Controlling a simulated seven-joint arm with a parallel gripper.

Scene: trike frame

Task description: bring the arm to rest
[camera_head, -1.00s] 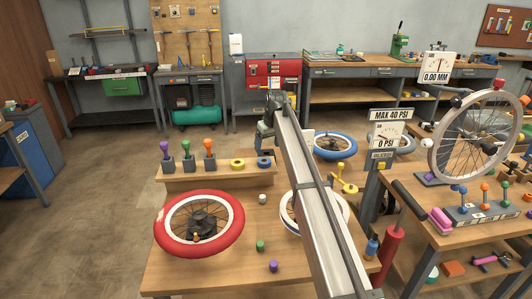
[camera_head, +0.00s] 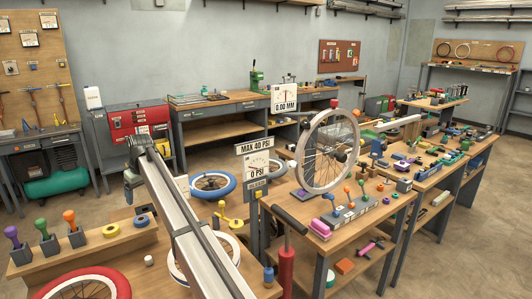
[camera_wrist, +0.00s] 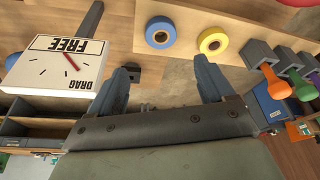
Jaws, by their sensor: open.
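My arm runs up from the bottom of the head view toward the upper left. My gripper (camera_head: 134,178) is at its far end, above the bench with the red tire, and its fingers are hard to make out there. In the wrist view my gripper (camera_wrist: 168,78) has its two dark fingers spread wide apart. Nothing is between them. A blue ring (camera_wrist: 159,32) and a yellow ring (camera_wrist: 213,40) lie beyond the fingertips, apart from them. A white dial box marked DRAG FREE (camera_wrist: 62,65) shows upside down beside the left finger.
A red-tired wheel (camera_head: 92,286) lies on the near bench. Purple (camera_head: 12,233), green (camera_head: 41,227) and orange (camera_head: 70,218) handled tools stand on a shelf. A spoked wheel (camera_head: 327,150) stands upright on the right bench. A red pump (camera_head: 286,268) and gauge sign (camera_head: 256,160) stand between benches.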

